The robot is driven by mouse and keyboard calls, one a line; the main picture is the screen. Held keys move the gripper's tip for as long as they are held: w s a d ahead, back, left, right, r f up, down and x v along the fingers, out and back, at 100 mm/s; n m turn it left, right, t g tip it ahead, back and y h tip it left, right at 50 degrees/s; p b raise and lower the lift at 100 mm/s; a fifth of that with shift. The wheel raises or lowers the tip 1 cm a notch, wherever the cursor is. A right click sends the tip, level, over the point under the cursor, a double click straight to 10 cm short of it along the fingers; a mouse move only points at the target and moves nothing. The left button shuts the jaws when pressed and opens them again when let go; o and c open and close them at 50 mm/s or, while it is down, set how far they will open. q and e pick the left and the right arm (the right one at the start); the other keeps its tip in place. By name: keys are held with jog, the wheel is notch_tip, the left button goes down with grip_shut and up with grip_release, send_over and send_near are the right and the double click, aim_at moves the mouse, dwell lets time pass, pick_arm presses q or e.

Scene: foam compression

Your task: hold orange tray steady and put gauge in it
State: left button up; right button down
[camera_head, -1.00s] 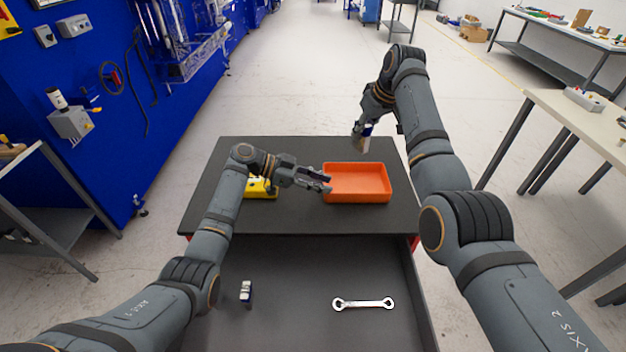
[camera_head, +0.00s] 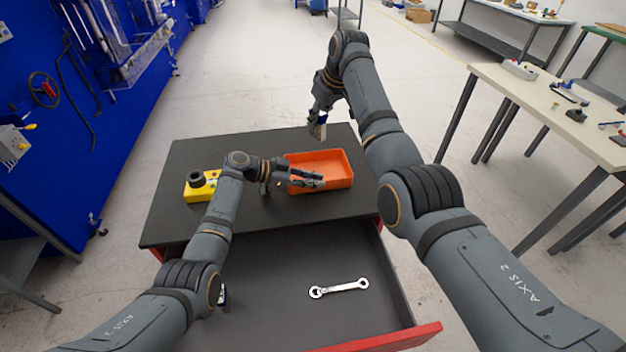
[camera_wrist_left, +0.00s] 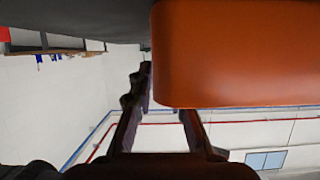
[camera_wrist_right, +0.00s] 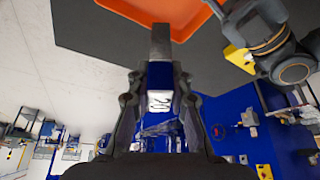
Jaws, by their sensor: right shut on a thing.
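The orange tray (camera_head: 335,168) sits on the dark top of the cabinet. My left gripper (camera_head: 318,182) is at the tray's front left side, its fingers apart. In the left wrist view the tray's wall (camera_wrist_left: 235,55) fills the upper right and hides the tip of one finger (camera_wrist_left: 165,100); I cannot tell whether they touch. My right gripper (camera_head: 318,122) is shut on the gauge (camera_head: 317,131), held above and beyond the tray's back edge. In the right wrist view the gauge (camera_wrist_right: 160,75) has a grey end, a blue body and a white label reading 20.
A yellow block with a black knob (camera_head: 203,184) stands left of the tray. The open drawer (camera_head: 270,270) in front holds a wrench (camera_head: 339,288); a small item there is mostly hidden by my left arm. The cabinet top (camera_head: 190,225) is bare at front left.

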pick_arm(q)
grip_shut()
pick_arm(e)
jog(key=shift+r, duration=0.1)
jog(key=shift+f, duration=1.05)
jog(key=c, duration=1.1)
grip_release()
jog(key=shift+c, duration=0.2)
jog(key=v, duration=1.2)
